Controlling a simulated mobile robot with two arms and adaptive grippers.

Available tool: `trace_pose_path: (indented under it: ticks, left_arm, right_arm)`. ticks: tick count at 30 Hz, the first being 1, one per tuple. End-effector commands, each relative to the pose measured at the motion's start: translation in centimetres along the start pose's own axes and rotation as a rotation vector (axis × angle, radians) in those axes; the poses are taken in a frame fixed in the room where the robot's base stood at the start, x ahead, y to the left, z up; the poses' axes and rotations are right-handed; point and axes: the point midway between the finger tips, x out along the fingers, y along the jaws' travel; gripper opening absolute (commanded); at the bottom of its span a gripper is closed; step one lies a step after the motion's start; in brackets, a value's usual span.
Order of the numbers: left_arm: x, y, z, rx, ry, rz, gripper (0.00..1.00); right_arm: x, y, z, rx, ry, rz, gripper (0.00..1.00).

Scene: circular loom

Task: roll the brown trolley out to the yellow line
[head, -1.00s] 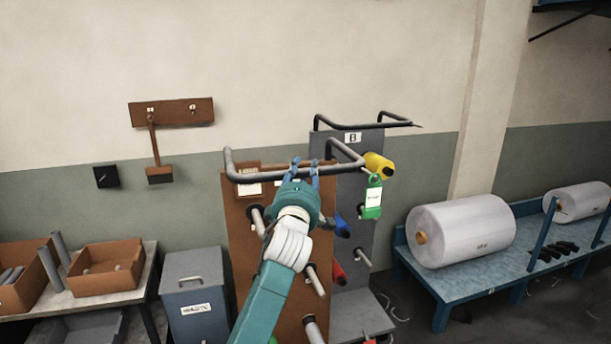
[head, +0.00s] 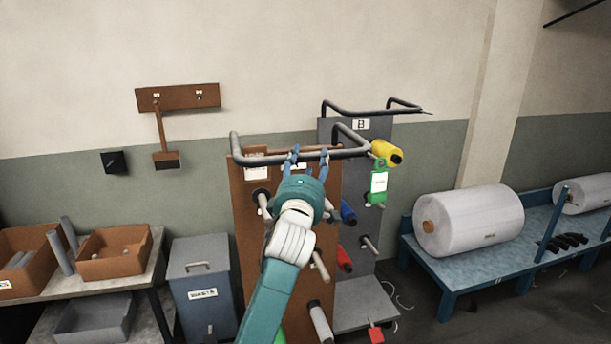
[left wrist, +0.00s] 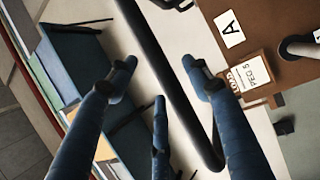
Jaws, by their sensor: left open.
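The brown trolley (head: 247,215) stands upright near the middle of the head view, with pegs on its face and a dark bar handle (head: 243,151) at its top. My left gripper (head: 308,156) is open at the handle, its blue fingers reaching up to the bar. In the left wrist view my left gripper (left wrist: 160,76) has fingers spread on both sides of the handle (left wrist: 180,92), not closed on it; I cannot tell whether they touch it. The trolley board (left wrist: 280,25) with an "A" label shows there too. My teal arm hides part of the trolley. My right gripper and the yellow line are not in view.
A grey bin (head: 202,290) stands left. A blue bench (head: 440,272) with white rolls is right. Dark floor shows between.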

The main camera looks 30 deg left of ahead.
Motion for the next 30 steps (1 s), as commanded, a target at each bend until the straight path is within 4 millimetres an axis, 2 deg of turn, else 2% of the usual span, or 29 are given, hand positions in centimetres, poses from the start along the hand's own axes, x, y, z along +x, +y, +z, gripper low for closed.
trace_pose_path:
  ticks: [1, 6, 12, 18, 30]
  left_arm:
    - [-1.3, -0.2, 0.1, -0.003, -0.002, -0.003, 0.49]
    - [-5.0, -0.1, 0.1, -0.003, 0.0, -0.002, 0.49]
    - [-8.0, 0.0, 0.0, 0.0, 0.001, -0.001, 0.49]
    - [-9.1, 0.0, -0.1, 0.003, 0.002, 0.0, 0.49]
    - [-9.1, 0.0, -0.1, 0.003, 0.002, 0.0, 0.49]
  right_arm:
    - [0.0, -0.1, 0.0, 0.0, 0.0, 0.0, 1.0]
    - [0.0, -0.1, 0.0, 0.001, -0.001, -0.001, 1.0]
    - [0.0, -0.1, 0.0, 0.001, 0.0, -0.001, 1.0]
    - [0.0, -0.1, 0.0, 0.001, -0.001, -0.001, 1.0]
    - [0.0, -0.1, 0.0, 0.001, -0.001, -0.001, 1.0]
